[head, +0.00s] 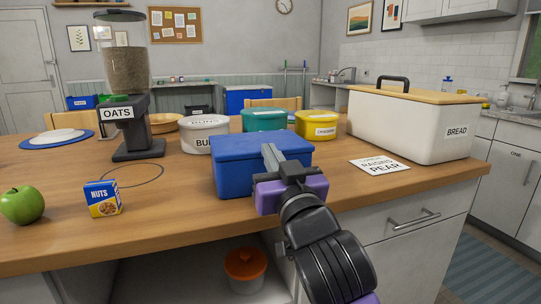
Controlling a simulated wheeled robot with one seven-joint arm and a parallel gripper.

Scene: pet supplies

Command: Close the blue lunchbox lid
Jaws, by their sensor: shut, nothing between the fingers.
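The blue lunchbox (240,177) stands on the wooden counter near its front edge, in the middle of the head view. Its lid (237,146) lies flat across the top, and no gap shows between lid and box on the visible sides. My gripper (270,152) is shut and empty, with its grey fingers over the right part of the lid. I cannot tell whether the fingertips touch the lid. The gripper's purple body and my arm hide the lunchbox's right front part.
A white bread bin (405,125) stands at the right, with a label card (380,165) before it. Behind the lunchbox are white (205,133), teal (263,119) and yellow (316,124) tubs. An oats dispenser (128,125), nuts box (102,198) and green apple (22,204) stand at left.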

